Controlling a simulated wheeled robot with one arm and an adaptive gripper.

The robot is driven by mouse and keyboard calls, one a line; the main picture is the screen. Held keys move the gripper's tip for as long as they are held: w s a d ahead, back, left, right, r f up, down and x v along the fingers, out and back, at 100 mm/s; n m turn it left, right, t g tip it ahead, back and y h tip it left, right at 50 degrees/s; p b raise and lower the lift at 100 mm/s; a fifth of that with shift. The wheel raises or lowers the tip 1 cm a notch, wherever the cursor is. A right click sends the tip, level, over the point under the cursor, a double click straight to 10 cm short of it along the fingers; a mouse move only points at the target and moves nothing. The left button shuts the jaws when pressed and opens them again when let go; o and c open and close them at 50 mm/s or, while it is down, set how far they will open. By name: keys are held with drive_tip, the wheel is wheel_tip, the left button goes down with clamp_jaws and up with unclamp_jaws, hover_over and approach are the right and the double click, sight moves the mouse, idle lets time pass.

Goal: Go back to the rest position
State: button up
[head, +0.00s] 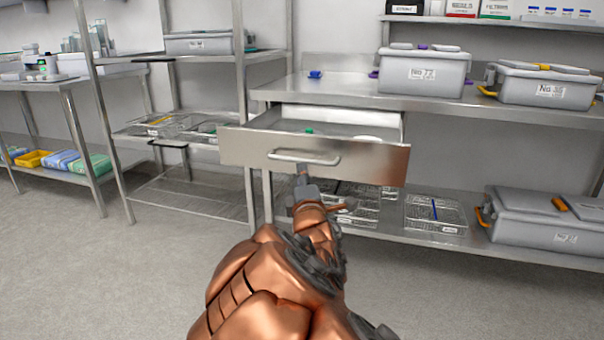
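My copper-coloured arm reaches forward from the bottom of the head view. My gripper (303,178) is at its far end, just below and in front of the handle (304,156) of a pulled-out steel drawer (235,148). The fingers are small and partly hidden by my wrist, so I cannot tell whether they are open or shut, or whether they touch the handle. A small green thing and a white thing lie inside the drawer.
The open drawer juts out from a steel bench (345,92) holding grey lidded boxes (422,75). Wire baskets (436,213) and another grey box (540,217) sit on its lower shelf. Steel racks (100,120) stand at the left. The grey floor (100,280) is clear at the lower left.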

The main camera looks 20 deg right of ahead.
idle(0.3)
drive_tip(key=s+d+r+m+g+p, duration=0.2)
drive_tip(key=s+m+g+p, duration=0.35)
drive_tip(key=p, duration=0.35)
drive_tip(key=s+d+r+m+g+p, duration=0.2)
drive_tip(key=s+m+g+p, duration=0.3)
drive_tip(key=p, duration=0.4)
drive_tip(key=s+a+r+m+g+y+p, duration=0.1)
drive_tip(key=s+a+r+m+g+p, duration=0.1)
drive_tip(key=s+r+p, duration=0.4)
drive_tip(key=s+a+r+m+g+y+p, duration=0.1)
drive_tip(key=s+r+g+p, duration=0.4)
drive_tip(key=s, duration=1.2)
drive_tip(key=s+a+r+m+g+y+p, duration=0.1)
drive_tip(key=s+a+r+m+g+p, duration=0.2)
drive_tip(key=s+r+p, duration=0.4)
drive_tip(key=s+a+g+p, duration=0.1)
drive_tip(key=s+p, duration=0.3)
drive_tip(key=shift+s+r+y, duration=0.3)
drive_tip(key=shift+s+y, duration=0.1)
